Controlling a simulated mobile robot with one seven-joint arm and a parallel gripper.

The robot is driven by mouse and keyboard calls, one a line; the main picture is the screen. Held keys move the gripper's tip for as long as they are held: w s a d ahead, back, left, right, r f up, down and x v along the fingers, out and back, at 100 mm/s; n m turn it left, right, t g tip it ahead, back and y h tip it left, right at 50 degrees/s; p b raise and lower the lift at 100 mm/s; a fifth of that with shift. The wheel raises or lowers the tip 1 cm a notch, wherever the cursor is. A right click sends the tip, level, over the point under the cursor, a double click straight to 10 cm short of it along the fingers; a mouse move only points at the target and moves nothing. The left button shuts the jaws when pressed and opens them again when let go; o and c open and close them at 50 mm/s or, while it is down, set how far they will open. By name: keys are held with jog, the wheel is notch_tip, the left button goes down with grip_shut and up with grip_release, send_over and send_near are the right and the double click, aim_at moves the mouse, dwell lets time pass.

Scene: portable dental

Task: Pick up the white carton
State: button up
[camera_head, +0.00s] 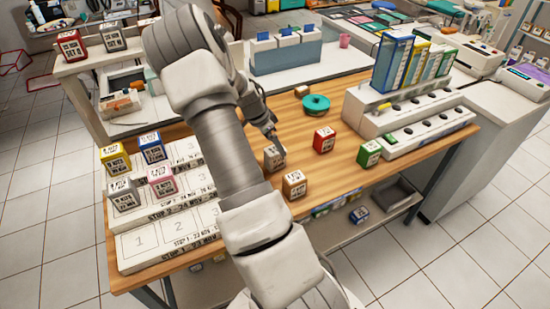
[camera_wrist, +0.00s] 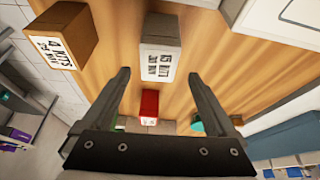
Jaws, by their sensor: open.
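The white carton (camera_head: 274,158) stands on the wooden tabletop just below my gripper (camera_head: 277,146) in the head view. It looks greyish there, with a printed label. In the wrist view the white carton (camera_wrist: 161,48) shows its printed face, ahead of and roughly between the fingertips of my gripper (camera_wrist: 159,76). The fingers are apart with nothing held between them. I cannot tell the exact gap from fingers to carton. My arm covers part of the table in the head view.
A brown carton (camera_head: 294,185) stands close to the white one. A red carton (camera_head: 324,139), a green carton (camera_head: 370,154) and a teal round item (camera_head: 316,103) stand to the right. Several cartons sit on stepped white boards at left. A white rack (camera_head: 405,115) borders the right.

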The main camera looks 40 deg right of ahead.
aim_at(278, 154)
jog(key=shift+a+x, duration=0.25)
jog(key=shift+x, duration=1.3)
jog(key=shift+a+x, duration=0.2)
jog(key=shift+x, duration=1.4)
jog(key=shift+f, duration=0.1)
grip_shut()
notch_tip(278, 154, up, 4)
jog(key=shift+r, duration=0.25)
jog(key=s+r, duration=0.6)
jog(key=s, duration=0.5)
jog(key=shift+s+r, duration=0.25)
jog(key=shift+s, duration=0.15)
